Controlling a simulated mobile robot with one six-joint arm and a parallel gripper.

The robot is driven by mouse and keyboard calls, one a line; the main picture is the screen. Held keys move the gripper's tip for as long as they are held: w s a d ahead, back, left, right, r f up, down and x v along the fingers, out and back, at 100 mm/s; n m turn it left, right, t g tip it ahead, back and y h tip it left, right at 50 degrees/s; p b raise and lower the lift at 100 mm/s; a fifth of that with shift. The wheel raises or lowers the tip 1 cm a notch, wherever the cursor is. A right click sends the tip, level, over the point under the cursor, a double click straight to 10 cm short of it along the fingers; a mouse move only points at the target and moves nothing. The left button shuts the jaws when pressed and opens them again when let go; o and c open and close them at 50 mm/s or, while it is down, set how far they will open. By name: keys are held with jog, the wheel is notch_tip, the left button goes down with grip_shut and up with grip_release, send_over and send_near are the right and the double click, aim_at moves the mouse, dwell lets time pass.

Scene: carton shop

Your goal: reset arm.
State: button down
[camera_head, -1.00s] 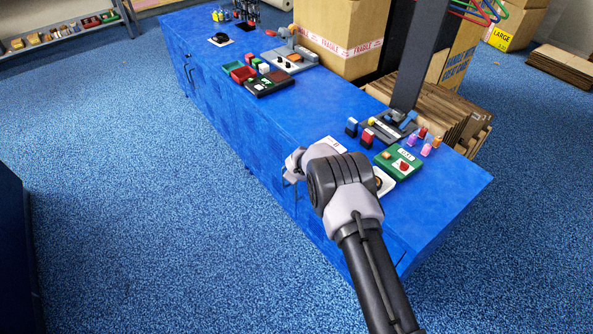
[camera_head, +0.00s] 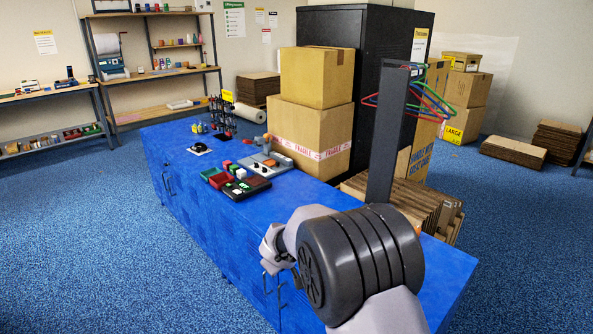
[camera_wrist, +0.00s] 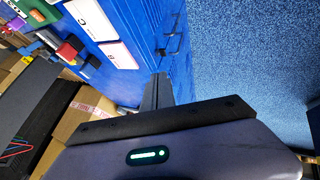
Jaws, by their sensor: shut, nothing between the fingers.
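My arm reaches up over the near end of the blue counter (camera_head: 455,270), with a large dark joint close to the head camera. My gripper (camera_head: 272,250) shows small at its left, off the counter's front side and partly hidden behind the arm. In the wrist view my gripper (camera_wrist: 158,82) has its dark fingers together with nothing held. It points along the counter's blue front, near a dark drawer handle (camera_wrist: 174,45).
In the head view, red and green trays (camera_head: 232,182) and a grey fixture (camera_head: 265,163) stand on the counter. Stacked cartons (camera_head: 315,108) and a dark post (camera_head: 388,150) rise behind. Blue floor to the left is open. Cards (camera_wrist: 92,18) show in the wrist view.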

jog(key=s+d+r+m+h, duration=0.2)
jog(key=s+d+r+m, duration=0.6)
jog(key=s+d+r, duration=0.9)
jog(key=s+r+m+g+y, duration=0.1)
jog(key=s+m, duration=0.4)
jog(key=s, duration=1.7)
jog(key=shift+s+a+r+m+g+y, duration=0.3)
jog(key=shift+r+g+y, duration=0.15)
jog(key=shift+y, duration=0.65)
